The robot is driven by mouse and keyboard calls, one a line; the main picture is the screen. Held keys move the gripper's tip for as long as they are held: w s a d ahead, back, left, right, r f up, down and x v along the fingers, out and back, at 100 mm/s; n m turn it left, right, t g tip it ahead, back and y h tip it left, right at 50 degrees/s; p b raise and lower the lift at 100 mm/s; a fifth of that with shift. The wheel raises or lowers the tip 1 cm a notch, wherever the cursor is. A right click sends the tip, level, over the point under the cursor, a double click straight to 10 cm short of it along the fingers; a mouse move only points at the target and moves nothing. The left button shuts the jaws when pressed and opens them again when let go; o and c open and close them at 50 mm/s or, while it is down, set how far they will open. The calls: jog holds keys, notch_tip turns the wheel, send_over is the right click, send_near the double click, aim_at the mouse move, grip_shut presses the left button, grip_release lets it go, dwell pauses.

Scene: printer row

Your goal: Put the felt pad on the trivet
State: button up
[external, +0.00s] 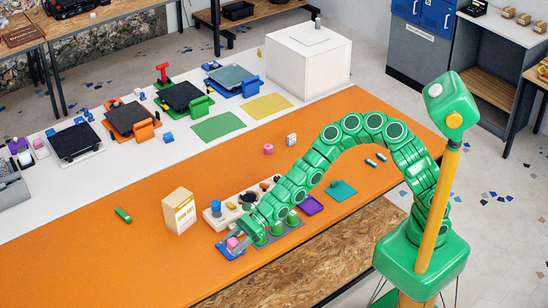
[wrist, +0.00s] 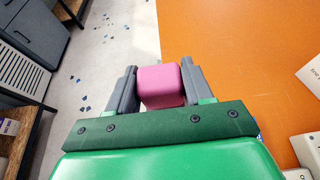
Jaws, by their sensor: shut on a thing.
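My gripper (wrist: 159,76) is shut on a pink block (wrist: 161,88), with one grey finger on each side of it. In the external view the block (external: 232,243) is at the table's near edge, over or on a small blue square (external: 224,252); whether they touch I cannot tell. Flat squares lie to the right along the same edge: a purple one (external: 311,206) and a teal one (external: 346,193) with a small teal piece on it. I cannot tell for sure which of these is the felt pad or the trivet.
A cream box (external: 179,211) and a beige panel with knobs (external: 216,217) stand close to my gripper. A green piece (external: 123,215) lies farther left on the orange table (external: 80,255). Several printers and a white box (external: 308,60) line the back. The orange middle is mostly clear.

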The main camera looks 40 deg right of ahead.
jog(key=shift+s+d+r, duration=0.2)
jog(key=shift+s+d, duration=0.05)
jog(key=shift+d, duration=0.05)
